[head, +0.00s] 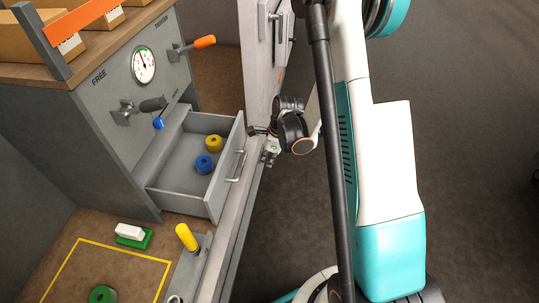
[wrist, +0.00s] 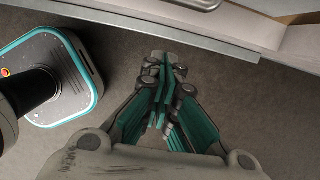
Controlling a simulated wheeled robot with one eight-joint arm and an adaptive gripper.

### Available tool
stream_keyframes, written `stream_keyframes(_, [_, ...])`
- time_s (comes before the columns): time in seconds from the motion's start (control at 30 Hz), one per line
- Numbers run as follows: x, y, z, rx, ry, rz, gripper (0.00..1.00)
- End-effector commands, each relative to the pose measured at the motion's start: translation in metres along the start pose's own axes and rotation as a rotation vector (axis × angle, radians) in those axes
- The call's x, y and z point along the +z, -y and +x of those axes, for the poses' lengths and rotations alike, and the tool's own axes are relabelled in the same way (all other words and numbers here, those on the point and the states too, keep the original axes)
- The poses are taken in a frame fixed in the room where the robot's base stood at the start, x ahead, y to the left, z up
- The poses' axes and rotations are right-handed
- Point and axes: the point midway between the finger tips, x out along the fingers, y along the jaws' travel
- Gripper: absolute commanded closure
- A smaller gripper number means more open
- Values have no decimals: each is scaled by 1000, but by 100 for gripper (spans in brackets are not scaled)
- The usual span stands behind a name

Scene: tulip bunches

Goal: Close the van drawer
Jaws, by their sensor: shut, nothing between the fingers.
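The grey van drawer (head: 190,205) is pulled open from the cabinet in the head view. A blue roll (head: 204,165) and a yellow roll (head: 214,142) lie inside it. Its front panel carries a metal bar handle (head: 237,167); a metal handle (wrist: 196,4) also shows at the top edge of the wrist view. My gripper (head: 268,150) is to the right of the drawer front, apart from the handle. In the wrist view my gripper (wrist: 165,72) has its fingers together with nothing between them, over bare floor.
An upright door panel (head: 256,60) stands behind my gripper. Floor at right is clear.

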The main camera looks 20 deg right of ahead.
Motion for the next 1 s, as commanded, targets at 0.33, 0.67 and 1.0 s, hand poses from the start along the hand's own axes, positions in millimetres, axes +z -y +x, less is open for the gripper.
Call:
stream_keyframes(0.33, [32, -1, 20, 0, -1, -3, 100])
stream_keyframes(0.67, [40, 0, 19, -1, -1, -1, 100])
stream_keyframes(1.0, [55, 10, 23, 0, 0, -3, 100])
